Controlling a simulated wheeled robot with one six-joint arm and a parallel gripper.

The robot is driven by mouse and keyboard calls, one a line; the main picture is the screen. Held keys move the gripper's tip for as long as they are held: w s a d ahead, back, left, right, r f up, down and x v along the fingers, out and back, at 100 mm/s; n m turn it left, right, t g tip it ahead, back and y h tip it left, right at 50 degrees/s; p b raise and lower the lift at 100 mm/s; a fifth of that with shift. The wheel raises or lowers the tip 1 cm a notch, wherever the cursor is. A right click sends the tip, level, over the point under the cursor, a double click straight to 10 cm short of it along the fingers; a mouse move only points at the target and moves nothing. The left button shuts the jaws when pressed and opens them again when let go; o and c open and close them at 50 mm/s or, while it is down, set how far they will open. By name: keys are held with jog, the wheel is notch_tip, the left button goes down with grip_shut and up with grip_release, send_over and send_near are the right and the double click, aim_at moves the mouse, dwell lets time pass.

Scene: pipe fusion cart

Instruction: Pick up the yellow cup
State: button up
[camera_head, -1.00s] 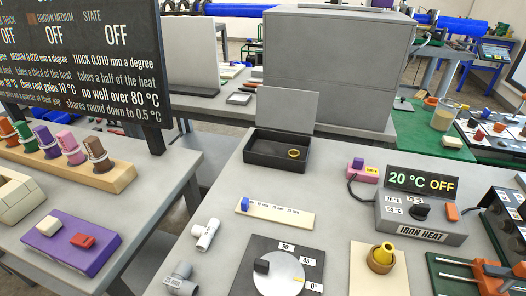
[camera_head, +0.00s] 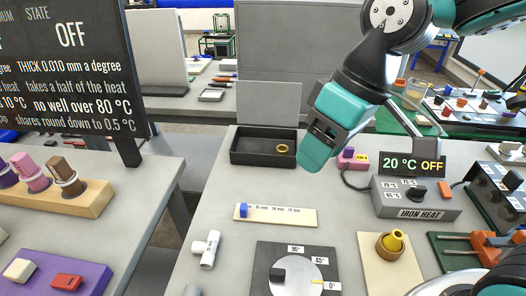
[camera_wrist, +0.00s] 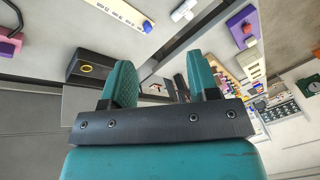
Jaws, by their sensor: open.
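The small yellow cup (camera_head: 396,236) sits in a brown ring-shaped holder (camera_head: 383,248) on a beige board at the lower right of the head view. My gripper (camera_head: 318,150) hangs in the air above the table, up and to the left of the cup, well apart from it. In the wrist view my gripper (camera_wrist: 160,82) shows two teal fingers spread apart with nothing between them. I cannot make out the cup in the wrist view.
The iron heat control box (camera_head: 418,198) stands just behind the cup. A dial panel (camera_head: 296,268) is left of the cup, and a green rack (camera_head: 462,254) is to its right.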

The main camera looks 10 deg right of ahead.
jog(key=w+d+f+n+t+h, duration=0.1)
jog(key=w+d+f, duration=0.1)
jog(key=w, duration=0.7)
jog(key=w+d+f, duration=0.1)
jog(key=w+f, duration=0.1)
jog(key=w, duration=0.8)
jog(key=n, duration=0.1)
send_near(283, 148)
jog(key=a+f, duration=0.1)
jog(key=s+a+f+p, duration=0.1)
jog(key=f, duration=0.1)
jog(key=shift+a+t+h, duration=0.1)
jog(key=shift+t+h, duration=0.2)
jog(key=shift+h, duration=0.1)
jog(key=shift+p+x, duration=1.25)
jog(key=shift+x, duration=1.55)
jog(key=shift+s, duration=0.1)
jog(key=shift+c, duration=0.5)
jog(key=c, duration=0.6)
